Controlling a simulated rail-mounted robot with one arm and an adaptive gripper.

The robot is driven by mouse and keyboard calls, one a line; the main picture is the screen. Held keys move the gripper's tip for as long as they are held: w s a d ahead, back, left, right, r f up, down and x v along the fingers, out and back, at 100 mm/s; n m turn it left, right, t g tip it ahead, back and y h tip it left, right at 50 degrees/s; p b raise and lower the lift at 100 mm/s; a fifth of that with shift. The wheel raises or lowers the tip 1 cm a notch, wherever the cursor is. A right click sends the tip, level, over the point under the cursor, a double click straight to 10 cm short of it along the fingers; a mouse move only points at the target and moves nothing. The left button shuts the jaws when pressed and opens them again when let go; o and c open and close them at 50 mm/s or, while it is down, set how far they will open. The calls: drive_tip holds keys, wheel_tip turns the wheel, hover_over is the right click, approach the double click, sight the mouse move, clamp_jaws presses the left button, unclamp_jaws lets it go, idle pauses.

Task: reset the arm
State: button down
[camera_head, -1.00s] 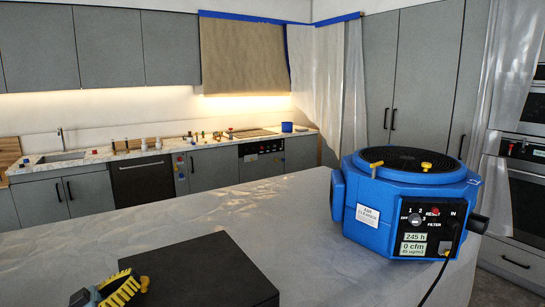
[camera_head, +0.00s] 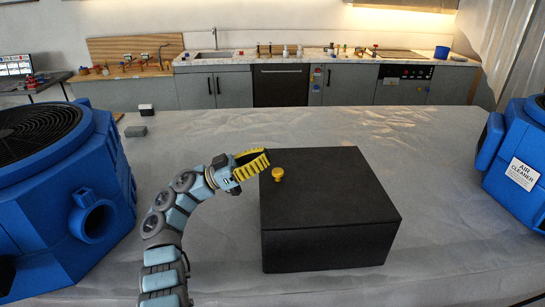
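My arm rises from the bottom left of the view and curves to the right. My gripper (camera_head: 262,163), with yellow ridged fingers, is at the upper left edge of a black box (camera_head: 335,250). A small yellow knob (camera_head: 278,174) stands on the box top, just right of and below the fingertips. The fingers look apart from the knob. The fingers overlap from this angle, so their opening cannot be made out.
A large blue machine with a round black grille (camera_head: 60,215) stands at the left. A blue air cleaner (camera_head: 520,165) stands at the right edge. The pale covered table (camera_head: 450,180) is clear between the box and the air cleaner. A kitchen counter (camera_head: 300,62) runs behind.

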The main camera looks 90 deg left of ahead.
drive_tip(key=v, duration=0.8)
drive_tip(key=shift+s, duration=0.3)
drive_tip(key=shift+d, duration=0.1)
